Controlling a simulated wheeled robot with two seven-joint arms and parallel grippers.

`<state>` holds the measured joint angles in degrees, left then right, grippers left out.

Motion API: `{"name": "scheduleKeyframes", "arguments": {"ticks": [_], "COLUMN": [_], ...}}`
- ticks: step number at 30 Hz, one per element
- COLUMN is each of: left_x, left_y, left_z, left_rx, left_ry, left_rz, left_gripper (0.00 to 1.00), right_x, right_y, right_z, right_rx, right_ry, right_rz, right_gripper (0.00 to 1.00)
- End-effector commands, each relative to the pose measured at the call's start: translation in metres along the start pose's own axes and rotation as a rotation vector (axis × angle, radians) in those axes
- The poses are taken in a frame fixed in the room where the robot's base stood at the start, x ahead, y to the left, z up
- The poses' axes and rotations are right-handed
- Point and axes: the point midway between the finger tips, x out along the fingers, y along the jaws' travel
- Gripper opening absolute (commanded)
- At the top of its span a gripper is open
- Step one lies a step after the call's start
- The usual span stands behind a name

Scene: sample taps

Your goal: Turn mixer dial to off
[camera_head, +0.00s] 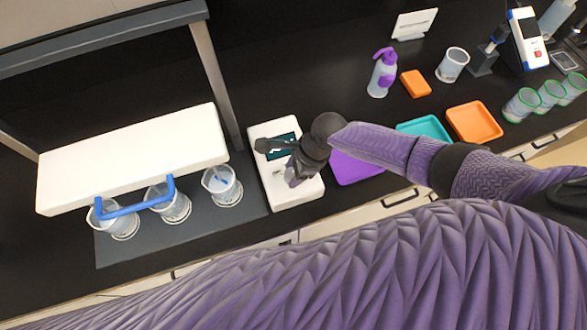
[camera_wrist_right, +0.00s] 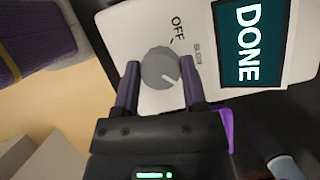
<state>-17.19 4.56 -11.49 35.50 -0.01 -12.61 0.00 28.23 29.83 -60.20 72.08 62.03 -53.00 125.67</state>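The mixer (camera_head: 266,200) is a white box on the dark counter with a teal screen (camera_head: 283,150); in the right wrist view the screen (camera_wrist_right: 250,42) reads DONE. My right gripper (camera_head: 293,178) is over the mixer. In the right wrist view its two fingers (camera_wrist_right: 160,84) stand on either side of the dial, close to its edges; I cannot tell whether they press on it. My left gripper is not in view.
Left of the mixer, a white shelf unit (camera_head: 130,155) with a blue handle (camera_head: 135,205) stands over several clear beakers. To the right are a purple tray (camera_head: 355,168), teal tray (camera_head: 425,127), orange tray (camera_head: 474,122), spray bottle (camera_head: 383,72) and green-rimmed beakers.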

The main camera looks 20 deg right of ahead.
Motion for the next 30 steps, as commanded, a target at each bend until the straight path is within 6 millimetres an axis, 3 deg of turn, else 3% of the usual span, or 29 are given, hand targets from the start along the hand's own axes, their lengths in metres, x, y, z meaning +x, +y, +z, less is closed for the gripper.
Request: {"name": "scheduleKeyframes", "arguments": {"ticks": [1,5,17,24,30], "left_x": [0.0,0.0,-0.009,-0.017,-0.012], "left_y": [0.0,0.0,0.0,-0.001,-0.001], "left_z": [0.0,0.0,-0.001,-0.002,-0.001], "left_rx": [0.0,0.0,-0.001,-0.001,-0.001], "left_ry": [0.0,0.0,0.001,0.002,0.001], "left_rz": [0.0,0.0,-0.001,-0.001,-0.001], "left_gripper": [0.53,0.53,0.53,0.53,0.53], "right_x": [0.0,0.0,-0.002,-0.001,0.001], "right_y": [0.0,0.0,0.0,-0.001,-0.002], "right_z": [0.0,0.0,0.001,0.002,0.001], "right_rx": [0.0,0.0,-0.076,-0.251,-0.429], "right_ry": [0.0,0.0,-0.001,-0.003,-0.002], "right_rz": [0.0,0.0,0.034,0.107,0.18], "right_gripper": [0.26,0.0,0.0,0.0,0.0]}}
